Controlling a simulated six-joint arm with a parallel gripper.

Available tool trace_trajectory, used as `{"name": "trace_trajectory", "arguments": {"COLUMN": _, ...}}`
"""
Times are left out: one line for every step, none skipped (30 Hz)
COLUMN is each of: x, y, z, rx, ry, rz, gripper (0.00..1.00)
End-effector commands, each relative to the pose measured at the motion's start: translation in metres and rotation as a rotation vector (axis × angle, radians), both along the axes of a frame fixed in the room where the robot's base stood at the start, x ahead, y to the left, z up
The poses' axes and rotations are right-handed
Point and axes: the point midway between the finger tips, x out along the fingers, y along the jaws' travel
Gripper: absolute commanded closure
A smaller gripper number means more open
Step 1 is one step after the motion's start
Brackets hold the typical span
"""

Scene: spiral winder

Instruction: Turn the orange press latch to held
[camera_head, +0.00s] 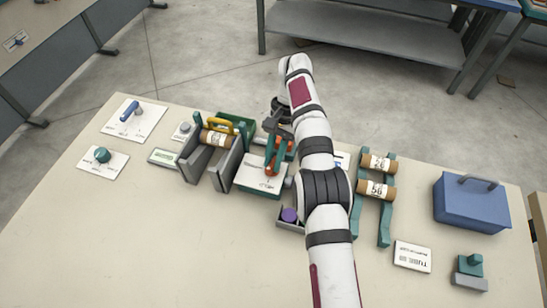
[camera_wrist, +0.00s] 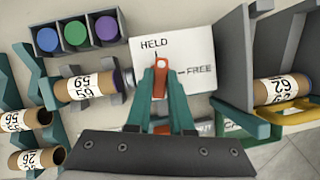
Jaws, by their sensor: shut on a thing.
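The orange press latch (camera_wrist: 160,78) stands on a white panel (camera_wrist: 205,48) marked HELD at the top and FREE at the right. In the wrist view the latch lies upright in the picture, in line with the HELD mark and away from the FREE mark. My gripper (camera_wrist: 160,88) is shut on the latch, with one teal finger on each side of it. The fingers hide part of the latch. In the head view my gripper (camera_head: 273,158) is over the panel (camera_head: 260,180), and my arm covers the area to its right.
A numbered tube (camera_wrist: 88,86) lies left of the panel, below a tray with blue, green and purple caps (camera_wrist: 75,33). Another tube (camera_wrist: 274,90) lies between grey walls at the right. A teal rack (camera_head: 384,232) holds two tubes. A blue box (camera_head: 470,208) stands at the right.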

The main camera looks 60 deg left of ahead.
Motion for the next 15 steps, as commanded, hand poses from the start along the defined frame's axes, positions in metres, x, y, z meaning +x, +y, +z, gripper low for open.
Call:
{"name": "trace_trajectory", "arguments": {"x": 0.0005, "y": -0.0001, "z": 0.0004, "rx": 0.001, "ry": -0.001, "rz": 0.0, "gripper": 1.0}}
{"name": "trace_trajectory", "arguments": {"x": 0.0005, "y": -0.0001, "z": 0.0004, "rx": 0.001, "ry": -0.001, "rz": 0.0, "gripper": 1.0}}
{"name": "trace_trajectory", "arguments": {"x": 0.0005, "y": -0.0001, "z": 0.0004, "rx": 0.001, "ry": -0.001, "rz": 0.0, "gripper": 1.0}}
{"name": "trace_trajectory", "arguments": {"x": 0.0005, "y": -0.0001, "z": 0.0004, "rx": 0.001, "ry": -0.001, "rz": 0.0, "gripper": 1.0}}
{"name": "trace_trajectory", "arguments": {"x": 0.0005, "y": -0.0001, "z": 0.0004, "rx": 0.001, "ry": -0.001, "rz": 0.0, "gripper": 1.0}}
{"name": "trace_trajectory", "arguments": {"x": 0.0005, "y": -0.0001, "z": 0.0004, "rx": 0.001, "ry": -0.001, "rz": 0.0, "gripper": 1.0}}
{"name": "trace_trajectory", "arguments": {"x": 0.0005, "y": -0.0001, "z": 0.0004, "rx": 0.001, "ry": -0.001, "rz": 0.0, "gripper": 1.0}}
{"name": "trace_trajectory", "arguments": {"x": 0.0005, "y": -0.0001, "z": 0.0004, "rx": 0.001, "ry": -0.001, "rz": 0.0, "gripper": 1.0}}
{"name": "trace_trajectory", "arguments": {"x": 0.0005, "y": -0.0001, "z": 0.0004, "rx": 0.001, "ry": -0.001, "rz": 0.0, "gripper": 1.0}}
{"name": "trace_trajectory", "arguments": {"x": 0.0004, "y": -0.0001, "z": 0.0003, "rx": 0.0, "ry": -0.001, "rz": -0.001, "gripper": 0.75}}
{"name": "trace_trajectory", "arguments": {"x": 0.0004, "y": -0.0001, "z": 0.0003, "rx": 0.0, "ry": -0.001, "rz": -0.001, "gripper": 0.69}}
{"name": "trace_trajectory", "arguments": {"x": 0.0004, "y": -0.0001, "z": 0.0003, "rx": 0.0, "ry": -0.001, "rz": -0.001, "gripper": 0.62}}
{"name": "trace_trajectory", "arguments": {"x": 0.0003, "y": -0.0001, "z": 0.0002, "rx": 0.0, "ry": 0.0, "rz": 0.0, "gripper": 0.57}}
{"name": "trace_trajectory", "arguments": {"x": 0.0003, "y": -0.0001, "z": 0.0002, "rx": 0.0, "ry": 0.0, "rz": -0.001, "gripper": 0.51}}
{"name": "trace_trajectory", "arguments": {"x": 0.0002, "y": -0.0001, "z": 0.0001, "rx": 0.0, "ry": 0.0, "rz": 0.0, "gripper": 0.5}}
